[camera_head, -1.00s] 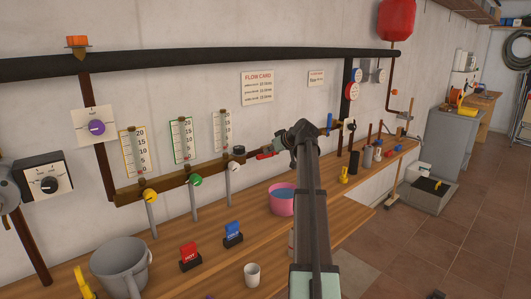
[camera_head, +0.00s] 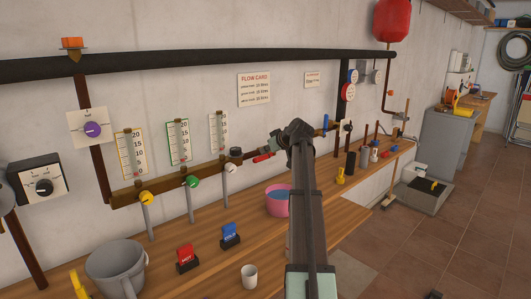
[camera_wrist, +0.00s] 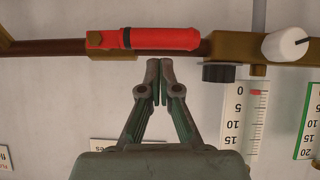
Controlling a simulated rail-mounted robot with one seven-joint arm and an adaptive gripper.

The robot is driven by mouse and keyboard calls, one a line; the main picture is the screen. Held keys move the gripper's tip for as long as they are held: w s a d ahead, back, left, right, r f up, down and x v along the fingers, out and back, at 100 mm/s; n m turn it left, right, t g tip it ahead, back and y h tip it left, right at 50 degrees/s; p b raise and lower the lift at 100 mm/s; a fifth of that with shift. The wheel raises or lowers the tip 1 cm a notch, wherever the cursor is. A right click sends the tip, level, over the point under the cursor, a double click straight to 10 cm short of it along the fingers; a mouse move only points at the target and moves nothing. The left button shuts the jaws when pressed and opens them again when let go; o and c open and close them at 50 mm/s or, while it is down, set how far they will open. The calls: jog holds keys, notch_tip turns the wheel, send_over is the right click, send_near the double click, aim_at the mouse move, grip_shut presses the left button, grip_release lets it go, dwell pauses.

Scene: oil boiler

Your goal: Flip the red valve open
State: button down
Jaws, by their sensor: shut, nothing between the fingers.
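The red valve handle (camera_wrist: 160,38) lies lengthwise along the brown pipe in the wrist view, with its pivot bolt at its left end. In the head view the red valve (camera_head: 263,157) shows on the wall pipe, just left of my arm's end. My gripper (camera_wrist: 160,64) is shut and empty. Its fingertips are just below the middle of the handle in the wrist view; whether they touch it I cannot tell. In the head view my gripper (camera_head: 274,144) is small and partly hidden by my arm.
Yellow (camera_head: 146,198), green (camera_head: 192,181) and white (camera_head: 229,168) taps sit on the pipe to the left. Below, the wooden bench holds a pink bucket (camera_head: 277,204), a grey bucket (camera_head: 117,271) and a white cup (camera_head: 249,277). A thick black pipe (camera_head: 210,58) runs above.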

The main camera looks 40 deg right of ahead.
jog(key=w+r+v, duration=0.1)
jog(key=v, duration=1.1)
jog(key=shift+d+r, duration=0.15)
jog(key=shift+r, duration=0.1)
